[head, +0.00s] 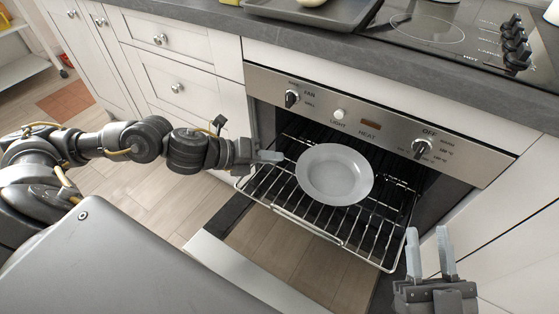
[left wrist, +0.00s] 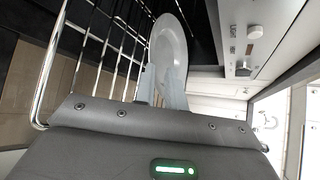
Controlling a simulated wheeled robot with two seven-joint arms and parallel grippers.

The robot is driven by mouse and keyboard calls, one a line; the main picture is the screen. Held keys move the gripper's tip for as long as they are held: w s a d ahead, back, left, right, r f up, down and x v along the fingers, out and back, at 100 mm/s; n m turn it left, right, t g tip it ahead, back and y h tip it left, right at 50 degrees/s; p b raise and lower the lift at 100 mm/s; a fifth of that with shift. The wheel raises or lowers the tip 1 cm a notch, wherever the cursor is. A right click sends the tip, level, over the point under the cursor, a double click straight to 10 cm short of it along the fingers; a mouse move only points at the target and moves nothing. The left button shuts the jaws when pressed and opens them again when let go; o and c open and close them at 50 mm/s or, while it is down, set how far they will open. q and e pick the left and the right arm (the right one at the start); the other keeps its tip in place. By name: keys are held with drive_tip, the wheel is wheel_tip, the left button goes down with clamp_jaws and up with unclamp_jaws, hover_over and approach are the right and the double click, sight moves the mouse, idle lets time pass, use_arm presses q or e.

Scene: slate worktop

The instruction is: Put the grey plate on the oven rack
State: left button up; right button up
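The round grey plate (head: 335,174) lies face up on the wire oven rack (head: 292,216), which sticks out of the open oven. In the left wrist view the plate (left wrist: 170,42) lies beyond the two fingers (left wrist: 163,82), which stand apart. The left gripper looks open and empty. My right gripper (head: 428,231) is open and empty at the lower right, away from the plate and rack.
The oven door (head: 245,272) is folded down below the rack. The control panel (head: 365,128) with its knobs is just above the oven opening. The slate worktop (head: 190,16) bears a dark tray (head: 340,14) and a hob (head: 440,28). Bare rack shows around the plate.

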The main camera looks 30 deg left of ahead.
use_arm(q)
drive_tip(key=s+d+n+h, duration=0.1)
drive_tip(key=d, duration=0.1)
drive_tip(key=s+d+h, duration=0.1)
drive_tip(key=d, duration=0.2)
drive_tip(key=s+d+n+h, duration=0.1)
drive_tip(key=d, duration=0.2)
drive_tip(key=shift+s+f+n+g, duration=0.2)
drive_tip(key=shift+f+n+g, duration=0.1)
drive_tip(key=shift+f+g, duration=0.1)
drive_tip(key=s+d+r+n+t+h, duration=0.1)
drive_tip(key=s+d+r+n+h, duration=0.2)
drive_tip(key=s+d+n+h, duration=0.25)
drive_tip(key=r+n+t+y, duration=0.1)
drive_tip(key=n+t, duration=0.2)
drive_tip(key=n, duration=0.3)
drive_tip(key=r+n+t+y, duration=0.2)
drive_tip(key=n+t, duration=0.2)
drive_tip(key=n, duration=0.2)
drive_tip(key=a+r+n+t+y, duration=0.1)
drive_tip(key=n+t+y, duration=0.1)
drive_tip(key=n, duration=0.4)
drive_tip(key=shift+s+r+t+y, duration=0.15)
drive_tip(key=shift+r+t+y, duration=0.2)
drive_tip(key=shift+t, duration=0.55)
